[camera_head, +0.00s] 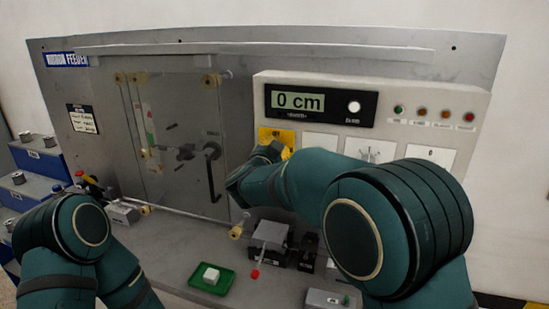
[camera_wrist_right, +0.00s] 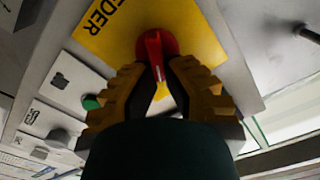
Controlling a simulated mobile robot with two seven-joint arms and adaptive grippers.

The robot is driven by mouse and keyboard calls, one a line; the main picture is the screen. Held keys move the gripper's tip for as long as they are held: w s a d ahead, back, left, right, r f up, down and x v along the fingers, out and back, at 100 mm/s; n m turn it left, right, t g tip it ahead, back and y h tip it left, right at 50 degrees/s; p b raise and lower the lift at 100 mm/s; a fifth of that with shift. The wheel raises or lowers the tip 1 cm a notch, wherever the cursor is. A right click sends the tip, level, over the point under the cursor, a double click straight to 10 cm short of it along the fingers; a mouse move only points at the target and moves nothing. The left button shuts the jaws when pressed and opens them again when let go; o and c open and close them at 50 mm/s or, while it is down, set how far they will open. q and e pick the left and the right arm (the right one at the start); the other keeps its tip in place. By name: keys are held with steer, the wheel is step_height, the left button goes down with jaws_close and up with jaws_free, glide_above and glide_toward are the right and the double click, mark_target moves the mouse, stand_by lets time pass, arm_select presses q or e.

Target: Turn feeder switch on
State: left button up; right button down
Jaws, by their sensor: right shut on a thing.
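The feeder switch is a red rotary knob (camera_wrist_right: 156,48) on a yellow plate (camera_wrist_right: 118,28) whose visible lettering ends in "EDER" in the right wrist view. In the head view the yellow plate (camera_head: 284,137) shows at the left end of the control panel, partly covered by my right gripper (camera_head: 268,151). In the wrist view my right gripper (camera_wrist_right: 158,78) has its fingers on both sides of the knob's handle, shut on it. My left gripper (camera_head: 88,184) is at the left, mostly behind its own arm, away from the switch; its fingers are unclear.
The panel (camera_head: 468,98) has a display (camera_head: 298,102) reading "0 cm" and several indicator lamps, the leftmost green. A clear door with a black handle (camera_head: 211,152) is left of the switch. A green tray (camera_head: 197,281) with a white block (camera_head: 211,275) lies below.

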arm_select(q)
step_height(320, 180, down, 12)
steer(key=s+b, duration=0.1)
steer(key=b, duration=0.9)
steer(key=shift+s+d+r+g+b, duration=0.25)
steer(key=shift+s+g+b, duration=0.05)
steer(key=shift+b, duration=0.05)
arm_select(e)
steer(key=shift+s+d+f+m, duration=0.1)
steer(key=shift+d+f+m, duration=0.1)
steer(key=shift+m, duration=1.75)
steer(key=shift+w+d+f+m, duration=0.1)
steer(key=shift+f+m, duration=0.1)
steer(key=shift+m, duration=1.8)
steer(key=shift+s+d+f+m, duration=0.1)
steer(key=shift+d+f+m, duration=0.1)
steer(key=shift+m, duration=1.75)
steer(key=shift+a, duration=0.1)
steer(key=c, duration=1)
jaws_free()
steer(key=v, duration=1.2)
